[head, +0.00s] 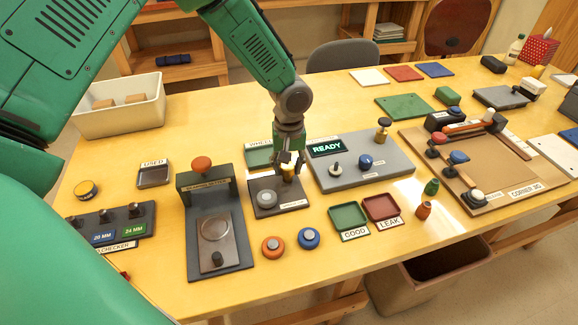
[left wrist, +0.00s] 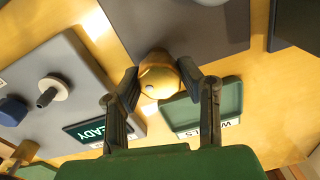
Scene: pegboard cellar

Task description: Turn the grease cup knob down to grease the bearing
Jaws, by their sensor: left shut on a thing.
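My left gripper (head: 288,168) points down over the back edge of a small dark plate (head: 296,192). It is shut on a brass-coloured round knob (head: 287,178), which also shows between both fingers in the left wrist view (left wrist: 158,76). The fingers hide part of the knob, and I cannot tell whether it touches the plate. A similar brass cup (head: 382,130) stands upright at the back right of the grey panel (head: 385,177). The panel's display (head: 326,147) reads READY. My right gripper is not in view.
The panel also carries a pale knob (head: 336,169) and a blue knob (head: 365,161). A green tray (left wrist: 205,107) lies close behind the gripper. A dark press stand (head: 219,240) stands to the left. Green and red trays (head: 348,217) lie in front.

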